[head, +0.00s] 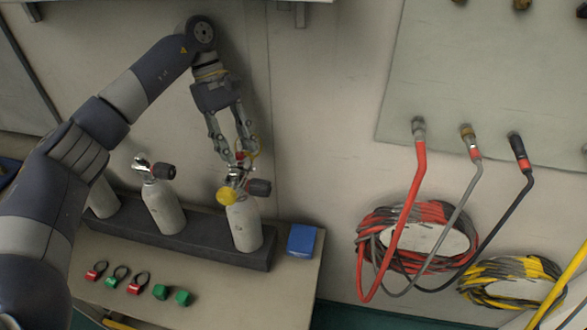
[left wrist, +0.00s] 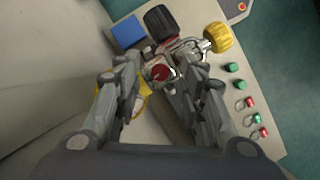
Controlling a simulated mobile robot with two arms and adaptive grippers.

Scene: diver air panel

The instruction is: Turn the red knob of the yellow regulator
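The yellow regulator (head: 227,196) is fitted on top of the rightmost pale cylinder (head: 244,225). Its red knob (head: 240,156) is small and partly hidden by my fingers in the head view. In the left wrist view the red knob (left wrist: 160,73) shows between my fingertips. My left gripper (head: 239,156) points down over the regulator. Its fingers are apart, one on each side of the knob, with a gap visible in the left wrist view; contact cannot be made out. A yellow part (left wrist: 137,103) lies partly behind one finger. My right gripper is out of view.
A black valve knob (head: 258,187) sits close beside the regulator. More cylinders (head: 163,206) stand left in the dark rack (head: 200,240). A blue box (head: 301,240) and several red and green small parts lie on the bench. Hoses (head: 420,190) hang from the panel at right.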

